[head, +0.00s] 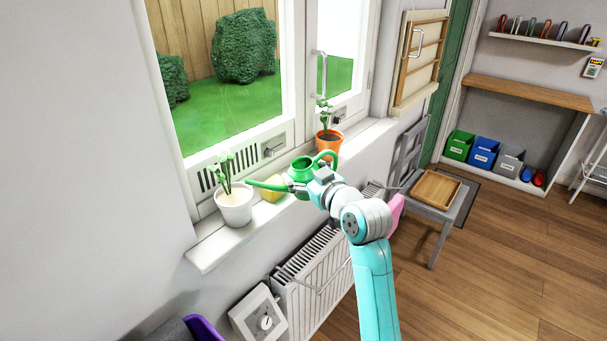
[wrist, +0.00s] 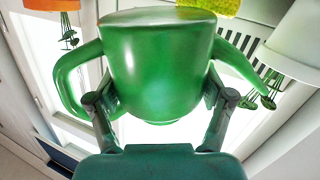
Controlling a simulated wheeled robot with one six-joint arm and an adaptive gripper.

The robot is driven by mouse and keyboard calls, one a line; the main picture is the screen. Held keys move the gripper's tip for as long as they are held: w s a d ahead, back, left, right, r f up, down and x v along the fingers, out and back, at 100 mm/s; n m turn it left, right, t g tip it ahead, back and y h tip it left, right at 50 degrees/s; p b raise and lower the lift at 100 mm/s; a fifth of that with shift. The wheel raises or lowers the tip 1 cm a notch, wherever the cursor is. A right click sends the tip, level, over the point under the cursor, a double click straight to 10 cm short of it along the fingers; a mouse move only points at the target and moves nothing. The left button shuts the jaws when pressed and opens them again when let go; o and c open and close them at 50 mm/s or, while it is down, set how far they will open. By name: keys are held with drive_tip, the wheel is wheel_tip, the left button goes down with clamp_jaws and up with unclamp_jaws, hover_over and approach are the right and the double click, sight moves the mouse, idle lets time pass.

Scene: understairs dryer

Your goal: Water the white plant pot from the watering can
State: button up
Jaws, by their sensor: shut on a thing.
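The green watering can (head: 302,169) is held by my gripper (head: 322,182) above the windowsill, its spout pointing left with the tip near the rim of the white plant pot (head: 234,205). The white pot stands on the sill with a small plant in it. In the wrist view the can (wrist: 158,62) fills the middle, between the two fingers of my gripper (wrist: 158,105), which are shut on its body. The white pot (wrist: 294,45) shows at the upper right there. I cannot tell whether water is flowing.
An orange pot (head: 328,142) with a plant stands farther right on the windowsill (head: 212,246). A yellow object (head: 272,187) sits on the sill behind the spout. A radiator (head: 318,275) is below. A grey chair with a wooden tray (head: 436,187) stands to the right.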

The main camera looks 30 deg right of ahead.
drive_tip(key=shift+r+n, duration=0.9)
drive_tip(key=shift+r, duration=0.5)
drive_tip(key=shift+a+r+n+g+h, duration=0.2)
drive_tip(key=shift+r+n, duration=0.4)
drive_tip(key=shift+r, duration=0.2)
drive_tip(key=shift+a+r+n+g+h, duration=0.1)
drive_tip(key=shift+a+r+n+h, duration=0.1)
drive_tip(key=shift+r+n, duration=0.5)
idle(0.3)
idle(1.6)
drive_tip(key=f+m, duration=0.2)
drive_tip(key=f, duration=0.1)
drive_tip(key=d+f+m, duration=0.1)
drive_tip(key=shift+s+f+y, duration=0.1)
drive_tip(key=shift+f+y, duration=0.05)
drive_tip(key=shift+y, duration=0.15)
drive_tip(key=shift+a+f+m+t, duration=0.15)
drive_tip(key=shift+f+m+t, duration=0.1)
drive_tip(key=shift+f+m, duration=0.75)
drive_tip(key=shift+a+f+m+t, duration=0.15)
drive_tip(key=shift+f+m+t, duration=0.1)
drive_tip(key=shift+f+m, duration=0.75)
drive_tip(key=shift+f, duration=0.15)
drive_tip(key=s+d+r, duration=0.4)
drive_tip(key=d, duration=0.3)
drive_tip(key=shift+s+d, duration=0.3)
drive_tip(key=shift+s, duration=0.05)
